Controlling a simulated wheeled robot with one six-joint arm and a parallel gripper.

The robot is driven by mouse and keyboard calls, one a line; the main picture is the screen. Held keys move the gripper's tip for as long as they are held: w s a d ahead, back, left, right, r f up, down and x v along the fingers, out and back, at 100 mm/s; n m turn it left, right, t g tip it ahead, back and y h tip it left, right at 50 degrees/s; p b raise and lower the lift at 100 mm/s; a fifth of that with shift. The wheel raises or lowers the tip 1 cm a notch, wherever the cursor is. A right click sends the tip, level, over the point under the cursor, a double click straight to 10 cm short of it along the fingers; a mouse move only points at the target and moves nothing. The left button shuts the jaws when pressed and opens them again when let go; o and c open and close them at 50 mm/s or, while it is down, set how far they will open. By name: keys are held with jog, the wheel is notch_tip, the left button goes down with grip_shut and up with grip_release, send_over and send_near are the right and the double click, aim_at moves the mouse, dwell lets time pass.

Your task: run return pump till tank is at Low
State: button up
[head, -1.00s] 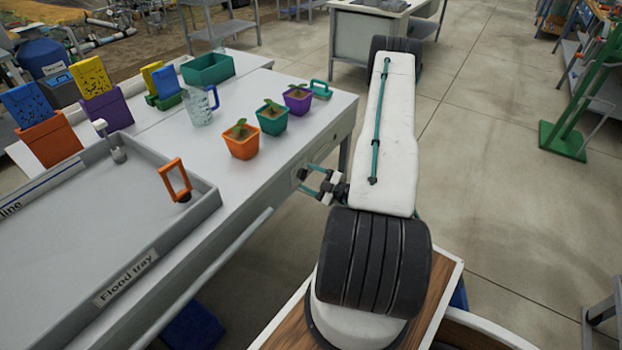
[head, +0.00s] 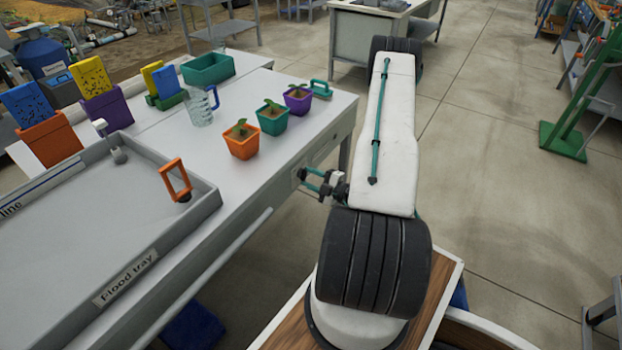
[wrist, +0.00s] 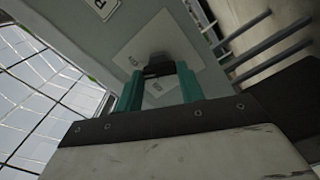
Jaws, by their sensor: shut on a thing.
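My gripper (head: 309,181) is at the front side of the bench, below its top edge. In the wrist view its two teal fingers (wrist: 160,78) are shut on a dark switch knob (wrist: 158,69). The knob sits on a pale switch plate (wrist: 135,48) with small marks too blurred to read.
The floor to the right is mostly clear, with a green stand (head: 565,140) beyond.

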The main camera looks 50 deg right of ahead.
jog(key=n, duration=0.7)
jog(key=shift+f, duration=0.1)
jog(key=n, duration=0.4)
jog(key=shift+n, duration=1.6)
jog(key=o, duration=1)
jog(key=shift+d, duration=0.1)
jog(key=shift+s, duration=0.1)
jog(key=s, duration=0.7)
jog(key=shift+s+d, duration=0.3)
jog(key=shift+s, duration=0.05)
